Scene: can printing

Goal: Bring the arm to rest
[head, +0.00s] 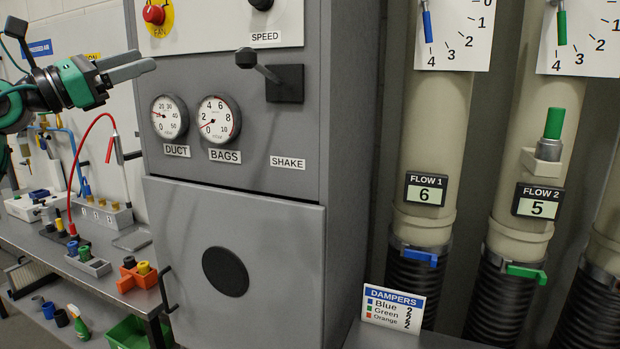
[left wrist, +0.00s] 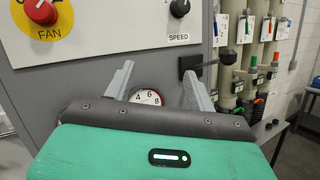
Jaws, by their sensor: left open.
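My left gripper (head: 137,66) is at the upper left of the head view, in front of the grey cabinet (head: 250,265). Its two fingers point right and are empty. In the left wrist view the fingers (left wrist: 158,85) stand apart, with a gauge (left wrist: 146,97) visible behind and between them. The gripper is above the DUCT gauge (head: 169,117) and left of the black SHAKE lever (head: 268,70). I see no contact with the cabinet. My right gripper is in neither view.
A red FAN knob (head: 154,14) sits above the gripper. Two pipes with flow displays (head: 426,188) and (head: 538,201) stand right, above a DAMPERS sign (head: 391,308). A bench (head: 60,255) with coloured fittings lies lower left. A red hose (head: 82,140) arches near the arm.

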